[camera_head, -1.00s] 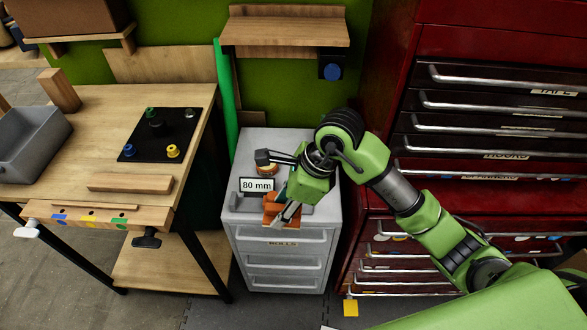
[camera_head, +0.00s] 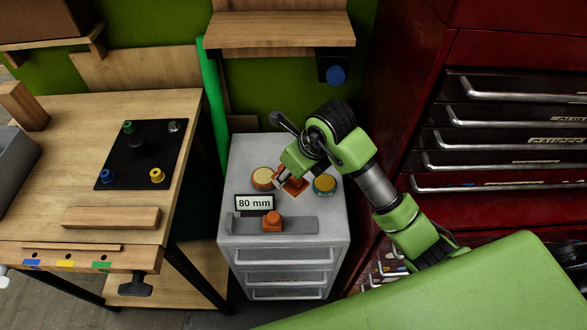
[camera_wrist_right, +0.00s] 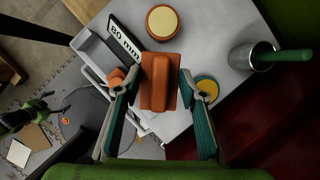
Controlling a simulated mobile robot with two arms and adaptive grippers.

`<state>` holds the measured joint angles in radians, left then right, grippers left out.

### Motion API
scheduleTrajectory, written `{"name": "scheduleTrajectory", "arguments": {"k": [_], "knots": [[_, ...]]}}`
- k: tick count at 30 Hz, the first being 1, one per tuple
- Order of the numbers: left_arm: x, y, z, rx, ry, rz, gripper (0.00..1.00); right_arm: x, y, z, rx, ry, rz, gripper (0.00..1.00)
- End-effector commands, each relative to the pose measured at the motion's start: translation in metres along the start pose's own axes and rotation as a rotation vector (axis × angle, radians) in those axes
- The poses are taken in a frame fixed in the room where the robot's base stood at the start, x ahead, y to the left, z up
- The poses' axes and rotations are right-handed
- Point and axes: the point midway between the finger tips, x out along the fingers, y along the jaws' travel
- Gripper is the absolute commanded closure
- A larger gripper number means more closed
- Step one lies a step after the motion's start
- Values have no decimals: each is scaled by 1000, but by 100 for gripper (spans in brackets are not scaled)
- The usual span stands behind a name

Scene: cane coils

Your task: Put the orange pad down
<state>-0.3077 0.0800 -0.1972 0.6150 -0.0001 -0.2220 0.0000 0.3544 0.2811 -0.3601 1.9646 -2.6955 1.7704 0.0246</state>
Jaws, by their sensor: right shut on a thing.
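My right gripper (camera_head: 287,182) is shut on the orange pad (camera_wrist_right: 156,82), a ridged block seen between its fingers in the right wrist view. In the head view the pad (camera_head: 296,187) is partly hidden by the gripper. It is over the grey cabinet top (camera_head: 240,157), between a cream-topped orange disc (camera_head: 262,178) and a yellow-topped teal disc (camera_head: 324,184). I cannot tell whether its underside touches the top.
In front of the pad lie a grey gauge (camera_head: 301,225) with an orange block (camera_head: 272,221) and an "80 mm" sign (camera_head: 254,202). A can with a green handle (camera_wrist_right: 253,58) shows in the wrist view. The red drawer cabinet (camera_head: 410,90) stands at right.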

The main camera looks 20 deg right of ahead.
Motion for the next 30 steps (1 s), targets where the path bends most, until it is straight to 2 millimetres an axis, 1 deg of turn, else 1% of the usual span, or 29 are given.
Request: {"name": "scheduleTrajectory", "arguments": {"k": [1,2,5,8,12,15,17,22,24,27,30], "knots": [[-4,1,7,1,-10,1,25,5,-9,5,5,1,1,88],[-5,2,10,1,-14,2,25,10,-13,7,4,2,2,88],[-8,2,12,2,-17,3,25,23,-30,15,3,1,3,88],[-8,2,5,3,-8,2,25,45,-41,15,2,3,4,88],[-9,-1,-14,4,19,-1,25,67,-55,17,1,0,2,88],[-10,-2,-23,4,33,-2,25,77,-61,18,0,-2,2,88],[-10,-2,-24,4,34,-2,25,80,-63,18,-2,-2,2,88],[-10,-2,-19,4,27,-2,25,91,-69,18,-2,0,2,88],[-16,-1,-15,4,21,-1,25,101,-66,13,0,1,7,88],[-18,-1,-11,4,14,0,25,113,-67,9,-1,0,5,88],[-18,0,-9,4,11,0,25,117,-69,7,-3,-2,0,88]]}}
